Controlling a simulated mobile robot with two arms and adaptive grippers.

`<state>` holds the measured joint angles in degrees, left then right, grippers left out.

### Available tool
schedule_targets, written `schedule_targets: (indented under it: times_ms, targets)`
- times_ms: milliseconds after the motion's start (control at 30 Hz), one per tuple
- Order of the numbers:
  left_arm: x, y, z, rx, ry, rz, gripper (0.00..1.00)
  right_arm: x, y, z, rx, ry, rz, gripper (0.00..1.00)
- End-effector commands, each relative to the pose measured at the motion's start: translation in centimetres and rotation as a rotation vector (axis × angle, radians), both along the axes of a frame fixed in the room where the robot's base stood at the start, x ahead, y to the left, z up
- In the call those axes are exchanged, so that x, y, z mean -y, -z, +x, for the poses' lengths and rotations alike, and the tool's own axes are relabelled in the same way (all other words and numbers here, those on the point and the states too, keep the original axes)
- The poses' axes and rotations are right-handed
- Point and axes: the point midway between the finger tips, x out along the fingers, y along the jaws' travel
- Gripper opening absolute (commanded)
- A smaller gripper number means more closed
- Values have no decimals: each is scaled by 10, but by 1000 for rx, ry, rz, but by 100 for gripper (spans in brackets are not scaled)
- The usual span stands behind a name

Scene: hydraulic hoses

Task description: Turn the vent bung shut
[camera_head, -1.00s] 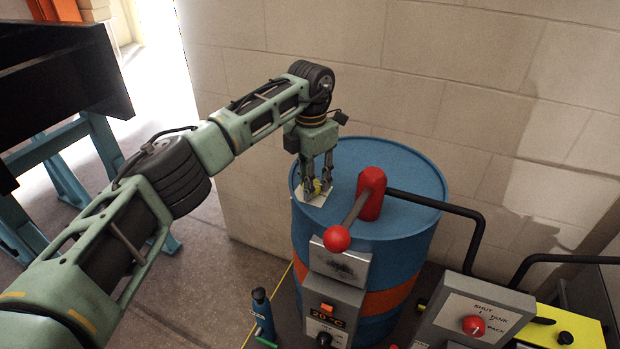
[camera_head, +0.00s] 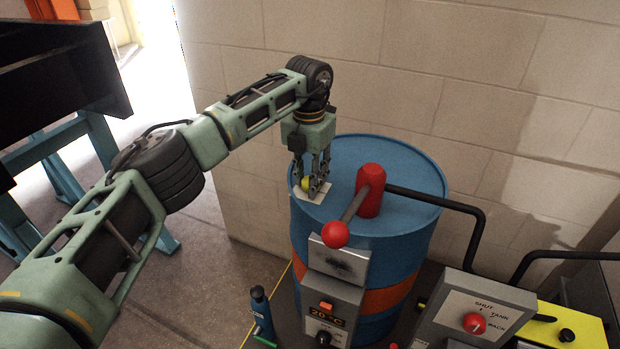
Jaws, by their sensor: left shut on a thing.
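The vent bung (camera_head: 306,184) is a small yellow piece on a pale plate (camera_head: 317,196) at the left side of the blue drum's top (camera_head: 400,220). My left gripper (camera_head: 312,188) points down from above and is shut on the bung; its fingers hide part of it. How far the bung is turned cannot be told. My right gripper is out of the view.
A grey control box (camera_head: 333,310) is on the drum's front; a valve box (camera_head: 470,315) stands at lower right.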

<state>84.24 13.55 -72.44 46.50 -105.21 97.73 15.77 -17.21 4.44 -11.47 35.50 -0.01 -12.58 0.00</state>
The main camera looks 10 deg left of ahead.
Motion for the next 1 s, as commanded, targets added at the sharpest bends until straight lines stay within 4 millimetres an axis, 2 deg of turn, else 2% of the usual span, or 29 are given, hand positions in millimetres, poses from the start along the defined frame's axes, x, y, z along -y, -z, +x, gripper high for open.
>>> schedule_targets:
  times_ms: [167, 1000]
  targets:
    - [-6, -2, 2, 11, -176, 7, 1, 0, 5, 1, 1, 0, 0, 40]
    - [-4, -2, -5, 10, -953, 6, 1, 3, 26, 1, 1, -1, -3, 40]
